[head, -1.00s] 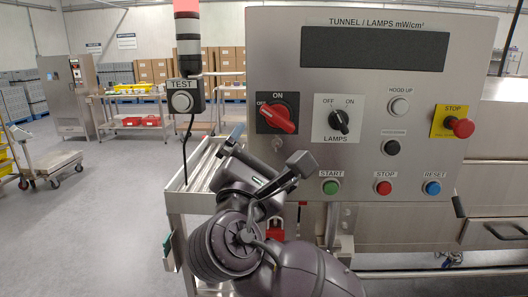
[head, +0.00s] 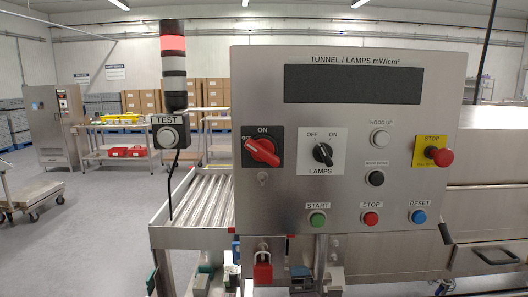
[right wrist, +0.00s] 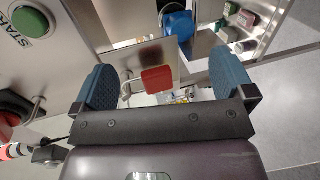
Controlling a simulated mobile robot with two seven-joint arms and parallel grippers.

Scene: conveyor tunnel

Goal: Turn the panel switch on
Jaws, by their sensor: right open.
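The steel control panel (head: 348,198) faces me in the head view. Its red rotary switch (head: 262,149) sits on a black plate at the left, with ON above it and OFF at its upper left; the red handle lies diagonally, upper left to lower right. The black LAMPS selector (head: 322,153) is on a white plate to its right, marked OFF and ON. Neither gripper shows in the head view. In the right wrist view my right gripper (right wrist: 162,66) is open, with blue fingers and nothing held. A red padlock (right wrist: 157,79) shows beyond the fingers, and the START button (right wrist: 31,21) at upper left.
The red padlock (head: 263,270) hangs below the panel's left side. A TEST box (head: 171,136) and signal tower (head: 173,60) stand left of it, above a roller conveyor (head: 205,200). A red emergency stop (head: 441,156) is at the right. Open floor lies left.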

